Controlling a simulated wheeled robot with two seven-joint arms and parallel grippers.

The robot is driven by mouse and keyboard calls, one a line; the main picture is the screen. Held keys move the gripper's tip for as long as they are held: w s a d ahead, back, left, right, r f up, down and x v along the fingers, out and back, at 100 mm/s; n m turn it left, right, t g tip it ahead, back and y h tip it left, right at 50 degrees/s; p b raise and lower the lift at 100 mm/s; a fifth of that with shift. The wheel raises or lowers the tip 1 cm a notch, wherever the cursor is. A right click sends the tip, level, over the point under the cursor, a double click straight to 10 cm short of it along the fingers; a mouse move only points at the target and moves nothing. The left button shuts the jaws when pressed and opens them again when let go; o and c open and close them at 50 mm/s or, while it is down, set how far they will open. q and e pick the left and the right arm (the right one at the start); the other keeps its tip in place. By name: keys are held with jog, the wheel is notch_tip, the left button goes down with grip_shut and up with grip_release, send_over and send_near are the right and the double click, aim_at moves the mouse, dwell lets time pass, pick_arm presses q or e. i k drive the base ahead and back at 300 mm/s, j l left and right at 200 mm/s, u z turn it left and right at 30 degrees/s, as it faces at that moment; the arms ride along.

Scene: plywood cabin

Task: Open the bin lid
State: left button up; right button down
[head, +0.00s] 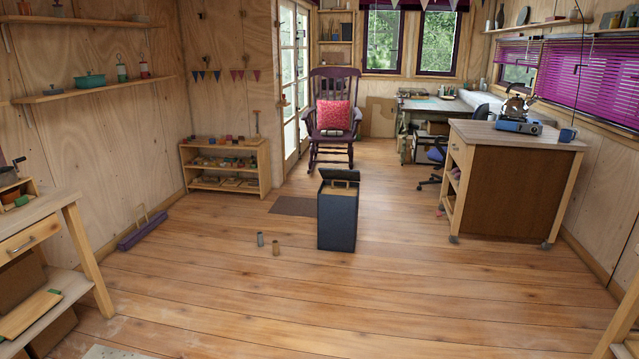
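A tall dark blue-grey bin (336,222) stands upright on the wooden floor near the middle of the head view. Its dark lid (340,175) shows at the back of the top, tilted up. A tan surface with a small wooden loop (339,185) shows at the bin's top in front of the lid. Neither of my grippers is in view, and nothing touches the bin.
A wheeled wooden cart (505,190) is at right, a workbench (35,235) at left. The floor in front is clear.

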aim_at(334, 173)
jog(key=i, duration=3.75)
jog(key=i+l+u, duration=0.15)
jog(key=i, duration=0.75)
